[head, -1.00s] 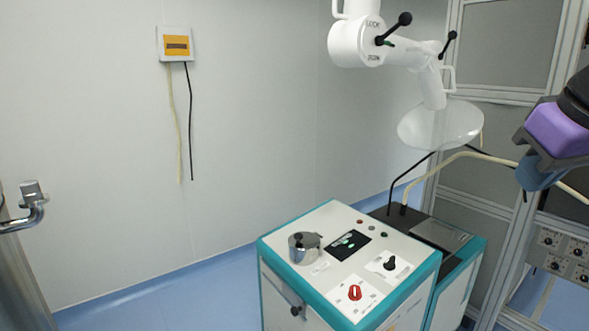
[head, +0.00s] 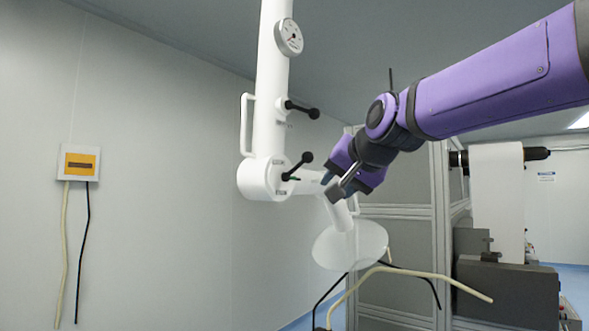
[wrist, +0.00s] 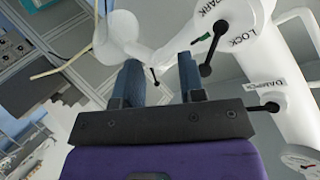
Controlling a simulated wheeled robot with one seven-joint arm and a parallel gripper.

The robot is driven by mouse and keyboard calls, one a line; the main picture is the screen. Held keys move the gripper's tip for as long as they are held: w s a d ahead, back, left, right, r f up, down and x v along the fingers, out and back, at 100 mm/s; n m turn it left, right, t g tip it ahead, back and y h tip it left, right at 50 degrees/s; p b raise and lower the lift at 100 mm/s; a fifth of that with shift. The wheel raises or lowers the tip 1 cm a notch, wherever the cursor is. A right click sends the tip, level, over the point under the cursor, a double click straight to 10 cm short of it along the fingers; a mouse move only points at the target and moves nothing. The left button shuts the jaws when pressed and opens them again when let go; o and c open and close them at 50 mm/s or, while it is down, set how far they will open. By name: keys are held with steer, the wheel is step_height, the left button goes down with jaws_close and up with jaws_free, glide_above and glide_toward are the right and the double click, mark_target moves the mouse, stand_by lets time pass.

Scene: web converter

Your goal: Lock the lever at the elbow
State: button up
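The elbow lever (head: 297,167), a black rod with a ball knob, sits on the round white elbow joint (head: 255,178) of the hanging extraction arm. It points up and right, with a green mark beside its pivot. In the wrist view the lever (wrist: 212,52) lies right of my fingers, and its ball is close to the right finger. The words LOCK and PARK are printed on the joint there. My gripper (head: 335,187) is right of the lever in the head view. In the wrist view my gripper (wrist: 160,82) is open, with no object held between its fingers.
A second black lever (head: 302,109) labelled DAMPER is above, on the vertical pipe, with a gauge (head: 288,37) higher up. Another small black knob (wrist: 155,80) shows between my fingers, farther off. Framed panels (head: 390,200) stand behind.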

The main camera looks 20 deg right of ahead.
mark_target(303, 162)
steer(key=w+a+r+m+t, duration=0.1)
steer(key=w+r+m+t, duration=0.1)
steer(key=w+r, duration=0.6)
steer(key=x, duration=1)
steer(key=shift+w+a, duration=0.1)
steer(key=shift+w, duration=0.05)
steer(key=shift+c, duration=0.5)
